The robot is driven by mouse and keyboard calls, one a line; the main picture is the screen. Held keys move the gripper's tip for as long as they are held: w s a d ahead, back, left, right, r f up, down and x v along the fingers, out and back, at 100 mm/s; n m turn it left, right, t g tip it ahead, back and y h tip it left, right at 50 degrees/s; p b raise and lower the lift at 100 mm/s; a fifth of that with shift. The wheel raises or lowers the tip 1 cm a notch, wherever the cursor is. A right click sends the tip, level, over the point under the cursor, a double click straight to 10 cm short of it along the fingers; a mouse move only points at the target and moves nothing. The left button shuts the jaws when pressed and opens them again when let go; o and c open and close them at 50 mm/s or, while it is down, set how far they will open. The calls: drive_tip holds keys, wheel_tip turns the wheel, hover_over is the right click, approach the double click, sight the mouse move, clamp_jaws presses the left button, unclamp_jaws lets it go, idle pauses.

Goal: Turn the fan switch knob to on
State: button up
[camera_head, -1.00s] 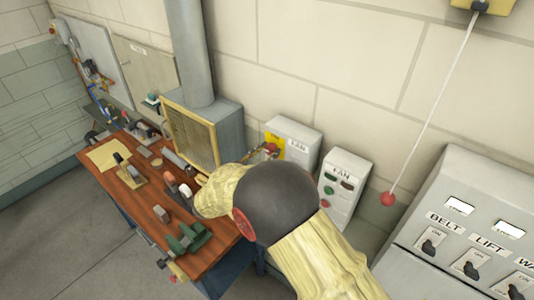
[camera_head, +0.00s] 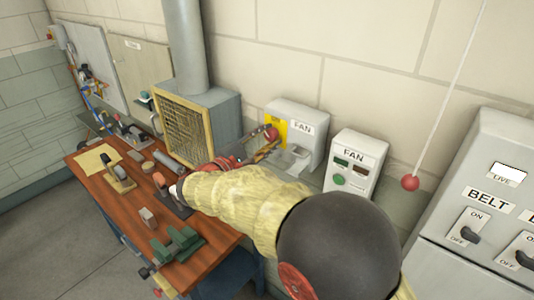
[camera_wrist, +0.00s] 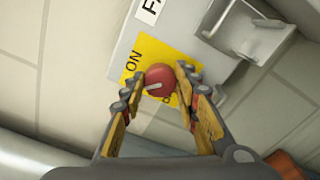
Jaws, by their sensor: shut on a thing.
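The fan switch knob (camera_head: 271,133) is a round red knob on a yellow plate, on a grey box marked FAN (camera_head: 309,140) against the wall. In the wrist view the knob (camera_wrist: 160,76) carries a white pointer line, and the yellow plate (camera_wrist: 158,54) reads ON at its upper left. A second label below the knob is partly covered. My gripper (camera_wrist: 163,82) is shut on the knob, with one finger on each side. In the head view my gripper (camera_head: 266,148) is small and partly hidden by my arm.
A second FAN box (camera_head: 359,158) with buttons stands to the right. A red ball on a cord (camera_head: 410,183) hangs nearby, and a BELT switch panel (camera_head: 490,170) is at far right. A wooden workbench (camera_head: 132,206) with tools and a mesh-fronted duct box (camera_head: 182,128) lie left.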

drive_tip(key=m+b, duration=0.2)
drive_tip(key=b, duration=0.1)
drive_tip(key=m+b, duration=0.2)
drive_tip(key=b, duration=0.2)
drive_tip(key=m+b, duration=0.2)
drive_tip(key=b, duration=0.1)
drive_tip(key=shift+f+b, duration=0.4)
drive_tip(key=m+b, duration=0.2)
drive_tip(key=b, duration=0.1)
drive_tip(key=shift+r+b, duration=0.15)
drive_tip(key=shift+b, duration=0.2)
drive_tip(key=shift+r+m, duration=0.1)
drive_tip(key=shift+m, duration=0.3)
drive_tip(key=o, duration=1.2)
drive_tip(key=shift+c, duration=0.2)
drive_tip(key=v, duration=1.2)
